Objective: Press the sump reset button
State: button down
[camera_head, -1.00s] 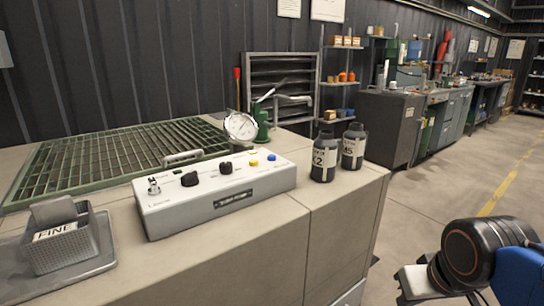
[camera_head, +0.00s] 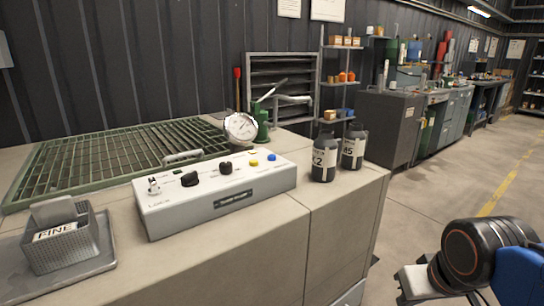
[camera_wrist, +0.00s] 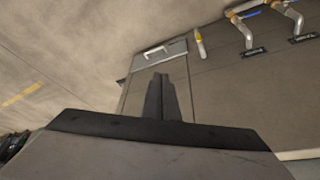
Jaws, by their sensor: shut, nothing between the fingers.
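A white control box (camera_head: 218,199) sits on the bench top. On its sloped face are two dark knobs, a blue button (camera_head: 271,157), a yellow button (camera_head: 254,163), a small green piece and a silver key switch (camera_head: 154,186). The labels are too small to read, so I cannot tell which button is the sump reset. My gripper (camera_wrist: 162,80) is shut and empty in the wrist view, with its fingers together. In the head view my arm is at the lower right, well apart from the box, over the floor beside the bench.
Two dark bottles (camera_head: 324,158) stand right of the box. A wire basket (camera_head: 62,243) on a tray is at left, and a green grate (camera_head: 115,155) lies behind. The wrist view shows pipes with handles (camera_wrist: 246,30) on a panel.

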dwell(0.4)
notch_tip(320, 180, up, 27)
jog(key=m+t+y, duration=0.2)
jog(key=m+t, duration=0.2)
jog(key=m, duration=0.3)
send_over(273, 157)
jog(key=shift+a+r, duration=0.1)
jog(key=shift+r, duration=0.05)
jog(key=shift+f, duration=4.4)
jog(key=shift+f, duration=0.25)
jog(key=shift+f, duration=0.15)
